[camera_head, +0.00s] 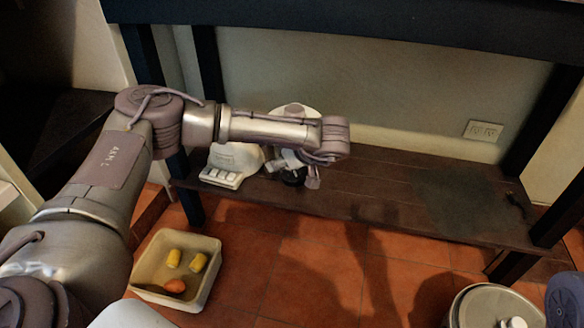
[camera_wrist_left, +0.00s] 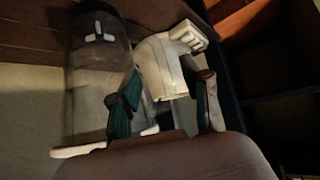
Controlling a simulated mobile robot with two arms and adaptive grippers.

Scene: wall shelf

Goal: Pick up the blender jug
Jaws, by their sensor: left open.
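The blender's white base (camera_head: 232,165) with its row of buttons stands on the low wooden shelf. Its pale body also shows in the left wrist view (camera_wrist_left: 158,62). The blender jug (camera_wrist_left: 92,85) is a dark, see-through cylinder beside the base in that view. In the head view my arm hides most of the jug; a white rounded top (camera_head: 294,109) shows above the arm. My left gripper (camera_head: 300,178) is open at the jug and base. In the wrist view one finger overlaps the jug's edge, and the base shows between the fingers (camera_wrist_left: 165,102). I cannot tell whether they touch.
A white bin (camera_head: 147,288) with yellow and orange items stands on the tiled floor. A lidded pot (camera_head: 490,308) is at lower right.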

